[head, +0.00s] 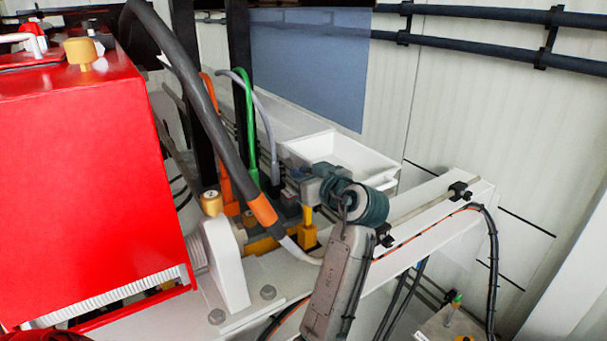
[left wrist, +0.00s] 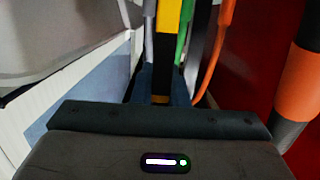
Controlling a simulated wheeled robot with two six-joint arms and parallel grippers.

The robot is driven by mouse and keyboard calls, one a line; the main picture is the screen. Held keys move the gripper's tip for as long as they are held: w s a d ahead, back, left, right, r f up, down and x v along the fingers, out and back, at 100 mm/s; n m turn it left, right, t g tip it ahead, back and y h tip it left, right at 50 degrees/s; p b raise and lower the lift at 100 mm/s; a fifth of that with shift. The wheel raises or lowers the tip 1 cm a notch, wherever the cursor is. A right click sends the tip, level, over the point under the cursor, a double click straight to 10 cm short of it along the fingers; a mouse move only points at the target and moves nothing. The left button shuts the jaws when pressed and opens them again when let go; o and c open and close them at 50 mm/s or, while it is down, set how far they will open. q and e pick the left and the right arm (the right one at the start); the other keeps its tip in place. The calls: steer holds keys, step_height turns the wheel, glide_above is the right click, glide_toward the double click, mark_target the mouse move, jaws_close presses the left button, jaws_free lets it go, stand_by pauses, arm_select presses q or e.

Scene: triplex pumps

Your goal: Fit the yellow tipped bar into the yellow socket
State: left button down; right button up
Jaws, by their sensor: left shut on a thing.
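My left gripper (head: 309,188) is shut on the yellow tipped bar (left wrist: 164,50), which stands between the fingers in the left wrist view with yellow and black bands. In the head view, yellow (head: 307,217) shows just below the gripper, above a wider yellow block (head: 308,239) at the pump. I cannot tell whether that block is the yellow socket, nor whether the bar touches it. My right gripper is not in view.
A large red housing (head: 85,190) stands at the left. A thick black hose with an orange collar (head: 262,210) passes close to the gripper. Green (head: 250,130), grey and orange cables rise behind. A white tray (head: 345,157) lies beyond; a white beam runs right.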

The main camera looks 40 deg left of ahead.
arm_select(q)
steer(key=shift+f+b, duration=0.9)
steer(key=shift+f, duration=0.2)
steer(key=shift+f+b, duration=1.65)
steer(key=shift+f, duration=0.35)
steer(key=c, duration=1.3)
jaws_free()
steer(key=shift+r, duration=0.1)
steer(key=shift+c, duration=0.2)
